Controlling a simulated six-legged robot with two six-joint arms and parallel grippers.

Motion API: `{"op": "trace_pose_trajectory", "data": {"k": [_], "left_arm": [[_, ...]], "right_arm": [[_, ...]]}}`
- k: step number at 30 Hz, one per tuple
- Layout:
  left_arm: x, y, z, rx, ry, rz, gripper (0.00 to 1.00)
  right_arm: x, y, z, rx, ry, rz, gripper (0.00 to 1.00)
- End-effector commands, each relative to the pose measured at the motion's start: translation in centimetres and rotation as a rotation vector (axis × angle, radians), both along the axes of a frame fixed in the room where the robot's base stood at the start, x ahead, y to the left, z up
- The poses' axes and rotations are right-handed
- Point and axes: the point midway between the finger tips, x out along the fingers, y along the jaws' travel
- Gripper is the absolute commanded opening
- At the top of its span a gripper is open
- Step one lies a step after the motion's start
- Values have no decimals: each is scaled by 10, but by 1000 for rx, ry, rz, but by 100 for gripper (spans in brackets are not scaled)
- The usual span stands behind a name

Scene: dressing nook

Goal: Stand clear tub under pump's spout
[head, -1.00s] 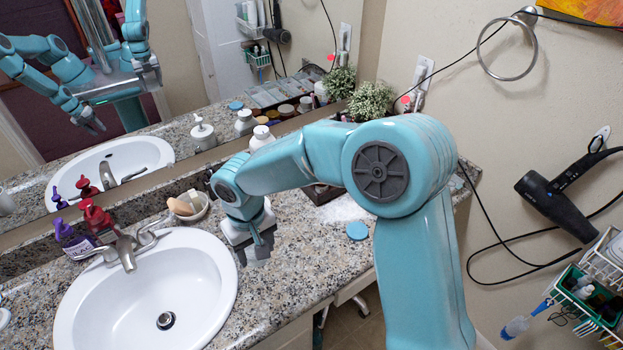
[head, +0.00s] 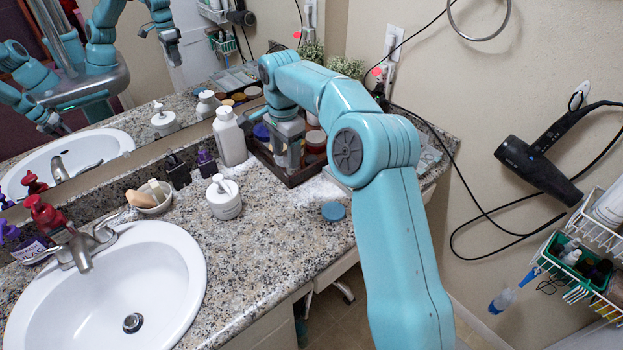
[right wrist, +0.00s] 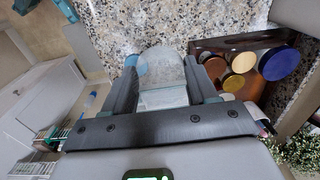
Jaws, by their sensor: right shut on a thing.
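The white pump jar (head: 224,198) stands upright on the counter right of the sink, its spout (head: 219,182) on top. My right gripper (head: 288,152) is at the dark tray, right of the pump jar and apart from it. In the right wrist view its fingers (right wrist: 162,82) are shut on a pale, see-through thing, the clear tub (right wrist: 164,98). The tub is hard to make out in the head view, where the fingers and arm cover it. My left gripper shows only as a mirror reflection.
The dark tray (head: 283,172) holds several lidded jars. A tall white bottle (head: 229,138) stands behind the pump jar. A blue lid (head: 333,211) lies near the counter's front edge. The sink (head: 110,290) is at left. Counter before the pump jar is clear.

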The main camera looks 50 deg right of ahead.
Motion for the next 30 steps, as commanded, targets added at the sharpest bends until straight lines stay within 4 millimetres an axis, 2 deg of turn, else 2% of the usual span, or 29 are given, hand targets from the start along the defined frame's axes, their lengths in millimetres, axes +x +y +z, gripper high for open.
{"op": "trace_pose_trajectory", "data": {"k": [5,15,18,26,30], "left_arm": [[0,0,-6,0,0,0,43],[0,0,-4,0,0,0,43],[0,0,-3,0,0,0,43],[0,0,-1,0,0,0,43],[0,0,1,0,0,0,43]], "right_arm": [[-4,-4,-33,1,4,-9,29],[-4,-3,-129,1,3,-7,29],[-3,-4,-148,0,1,-7,29],[-3,-5,-172,0,-1,-7,29],[-3,-5,-195,0,2,-7,29]]}}
